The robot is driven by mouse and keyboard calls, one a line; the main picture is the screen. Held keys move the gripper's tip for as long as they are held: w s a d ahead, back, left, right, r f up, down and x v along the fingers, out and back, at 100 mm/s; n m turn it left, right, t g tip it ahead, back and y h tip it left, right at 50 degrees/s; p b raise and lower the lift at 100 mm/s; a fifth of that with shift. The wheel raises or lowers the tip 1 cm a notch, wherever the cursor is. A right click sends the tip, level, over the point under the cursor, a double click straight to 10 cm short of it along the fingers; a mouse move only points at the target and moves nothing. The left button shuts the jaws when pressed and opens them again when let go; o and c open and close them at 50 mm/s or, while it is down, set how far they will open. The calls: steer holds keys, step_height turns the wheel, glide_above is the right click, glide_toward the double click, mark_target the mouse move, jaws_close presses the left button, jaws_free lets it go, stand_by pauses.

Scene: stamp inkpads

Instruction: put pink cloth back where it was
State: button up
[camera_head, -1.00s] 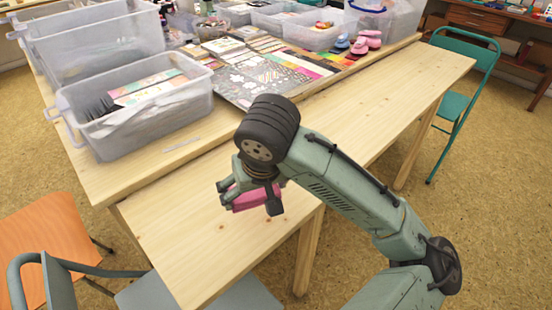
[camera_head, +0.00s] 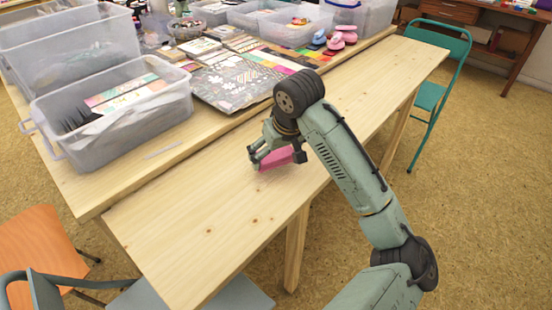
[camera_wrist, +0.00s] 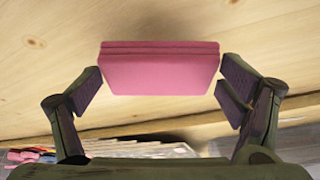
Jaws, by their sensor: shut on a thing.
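The pink cloth (camera_head: 276,159) is a folded, flat-sided pink block. My gripper (camera_head: 277,157) is shut on it, above or at the bare front part of the wooden table (camera_head: 200,235). In the wrist view the pink cloth (camera_wrist: 160,68) sits between the two dark finger pads of my gripper (camera_wrist: 161,80), with its layered edge facing away. The head view does not clearly show whether the cloth touches the tabletop. The fingers hide part of it there.
A clear bin (camera_head: 105,150) with papers stands on the raised back part of the table. Patterned paper sheets (camera_head: 235,85) and pink and blue punches (camera_head: 335,40) lie behind my gripper. A teal chair (camera_head: 432,95) stands at the right. The front tabletop is bare.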

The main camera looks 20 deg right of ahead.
mark_target(277, 158)
steer(key=shift+f, duration=1.35)
steer(key=shift+f, duration=0.1)
steer(key=shift+f, duration=0.15)
steer(key=o, duration=0.9)
steer(key=v, duration=1.2)
steer(key=shift+r, duration=0.25)
